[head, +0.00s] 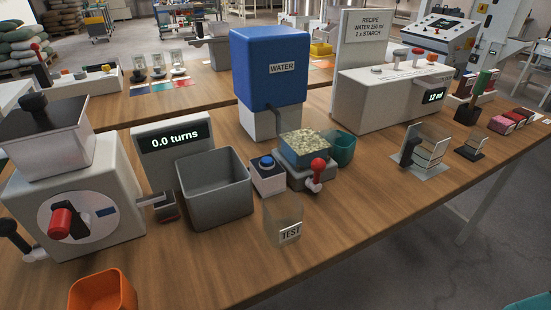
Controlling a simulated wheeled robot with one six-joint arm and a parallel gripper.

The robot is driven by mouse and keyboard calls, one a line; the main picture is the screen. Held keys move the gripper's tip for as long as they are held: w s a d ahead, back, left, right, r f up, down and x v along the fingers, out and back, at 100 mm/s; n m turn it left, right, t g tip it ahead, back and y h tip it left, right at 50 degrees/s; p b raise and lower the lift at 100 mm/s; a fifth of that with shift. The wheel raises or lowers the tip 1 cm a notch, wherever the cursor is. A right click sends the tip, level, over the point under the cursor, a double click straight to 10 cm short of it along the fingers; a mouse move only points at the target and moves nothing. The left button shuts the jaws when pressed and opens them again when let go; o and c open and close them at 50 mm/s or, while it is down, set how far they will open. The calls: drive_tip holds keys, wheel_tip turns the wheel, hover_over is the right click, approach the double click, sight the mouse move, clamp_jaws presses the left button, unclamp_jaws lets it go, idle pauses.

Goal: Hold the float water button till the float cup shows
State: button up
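A blue push button (266,162) sits on top of a small white box (268,181) on the bench, in front of the blue WATER tank (269,70). No label on the button is readable. Right of it, a square blue-grey container (318,156) filled with pale flakes stands on a grey base. A red-knobbed lever (317,171) is on the front of that base. A clear cup marked TEST (288,234) stands in front and looks empty. I cannot tell which vessel is the float cup. My gripper is not in view.
A grey open bin (216,200) stands left of the button, and a teal cup (343,150) behind the flakes. A hand-crank machine (85,215) and a 0.0 turns display (174,140) are at left. A white console (390,98) shows 12 ml. The bench front is mostly clear.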

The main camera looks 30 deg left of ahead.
drive_tip(key=shift+c, duration=0.4)
clamp_jaws()
idle(1.2)
